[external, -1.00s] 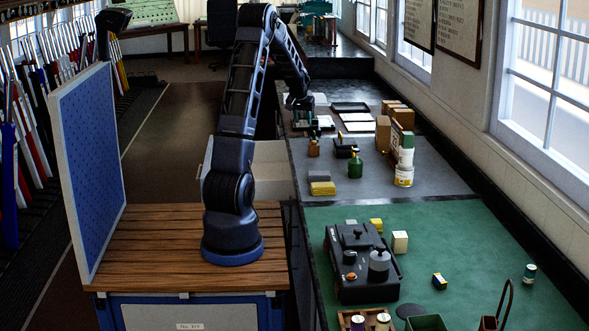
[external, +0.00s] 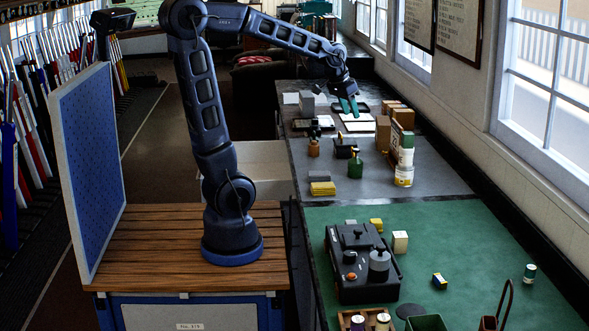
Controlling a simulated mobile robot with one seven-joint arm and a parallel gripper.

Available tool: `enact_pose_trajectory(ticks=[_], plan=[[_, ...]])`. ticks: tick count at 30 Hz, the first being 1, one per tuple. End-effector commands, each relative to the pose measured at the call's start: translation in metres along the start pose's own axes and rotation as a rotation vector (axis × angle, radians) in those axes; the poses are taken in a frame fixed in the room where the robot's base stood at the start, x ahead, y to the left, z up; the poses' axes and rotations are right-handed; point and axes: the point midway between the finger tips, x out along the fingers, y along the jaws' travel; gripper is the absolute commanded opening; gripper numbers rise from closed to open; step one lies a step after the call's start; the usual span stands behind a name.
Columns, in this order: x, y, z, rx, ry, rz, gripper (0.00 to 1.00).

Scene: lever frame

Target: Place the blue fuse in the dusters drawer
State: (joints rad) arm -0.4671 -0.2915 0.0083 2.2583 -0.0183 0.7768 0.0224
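My gripper (external: 349,106) hangs over the far part of the grey bench top, its two teal fingers pointing down. The fingers look a little apart, and I see nothing between them. I cannot make out a blue fuse for certain. A small blue, white and yellow block (external: 439,280) lies on the green bench top, far from my gripper, but I cannot tell what it is. A pale drawer (external: 262,158) stands pulled out from the left side of the bench, beside my arm. Its label and contents cannot be read, so I cannot tell whether it is the dusters drawer.
Under and around my gripper are dark-framed trays (external: 352,124). A yellow sponge (external: 322,188) lies at the near left. The front middle of the grey top is clear.

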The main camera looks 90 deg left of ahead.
Motion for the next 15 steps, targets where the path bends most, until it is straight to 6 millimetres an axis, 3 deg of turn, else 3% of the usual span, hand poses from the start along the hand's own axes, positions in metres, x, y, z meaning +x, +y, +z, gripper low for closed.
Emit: enact_pose_trajectory(ticks=[1,6,15], plan=[[-0.011,0.018,0.015,0.038,0.005,0.016,0.4],[-0.036,0.06,0.068,0.147,0.004,0.06,0.4],[-0.066,0.102,0.166,0.332,0.003,0.134,0.4]])
